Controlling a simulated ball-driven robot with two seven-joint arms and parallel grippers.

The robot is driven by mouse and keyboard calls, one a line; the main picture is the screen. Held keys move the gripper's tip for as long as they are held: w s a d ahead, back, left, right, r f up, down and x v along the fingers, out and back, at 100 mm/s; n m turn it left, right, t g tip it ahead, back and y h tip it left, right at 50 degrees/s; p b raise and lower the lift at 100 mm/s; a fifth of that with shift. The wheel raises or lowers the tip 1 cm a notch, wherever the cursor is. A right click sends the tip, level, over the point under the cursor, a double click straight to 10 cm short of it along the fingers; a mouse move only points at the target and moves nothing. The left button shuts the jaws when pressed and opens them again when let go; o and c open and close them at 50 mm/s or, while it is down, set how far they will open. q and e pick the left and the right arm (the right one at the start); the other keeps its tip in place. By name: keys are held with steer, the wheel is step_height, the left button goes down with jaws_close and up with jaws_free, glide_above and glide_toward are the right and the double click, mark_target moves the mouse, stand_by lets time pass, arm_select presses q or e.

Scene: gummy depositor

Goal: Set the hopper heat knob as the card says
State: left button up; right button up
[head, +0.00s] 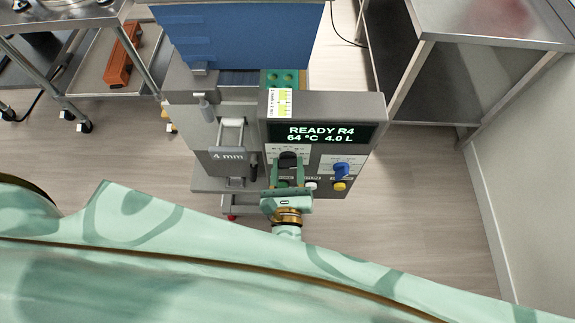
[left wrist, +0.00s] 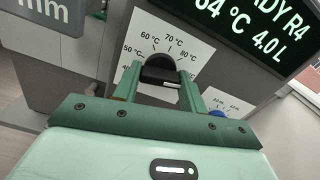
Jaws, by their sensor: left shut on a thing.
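The black hopper heat knob (head: 289,158) is on the machine's front panel, below the display (head: 320,133), which reads READY R4, 64 °C, 4.0 L. In the left wrist view the knob (left wrist: 158,70) sits on a white dial plate (left wrist: 195,48) marked 50, 60, 70 and 80 °C, with other marks partly hidden. A short white line shows on the knob's lower right part. My left gripper (head: 288,174) is shut on the knob, one green finger on each side. The card (head: 280,103), white with yellow-green bands, is left above the display; its text is too small to read. My right gripper is not in view.
A blue knob (head: 341,169), a yellow button (head: 340,186) and a white button (head: 311,185) are close by on the panel. A 4 mm plate (head: 228,156) is to the left. Steel tables (head: 490,22) stand at both sides. The floor right of the machine is clear.

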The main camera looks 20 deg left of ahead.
arm_select(q)
steer(key=shift+s+f, duration=0.1)
steer(key=shift+f, duration=0.05)
stand_by(0.3)
steer(key=o, duration=1)
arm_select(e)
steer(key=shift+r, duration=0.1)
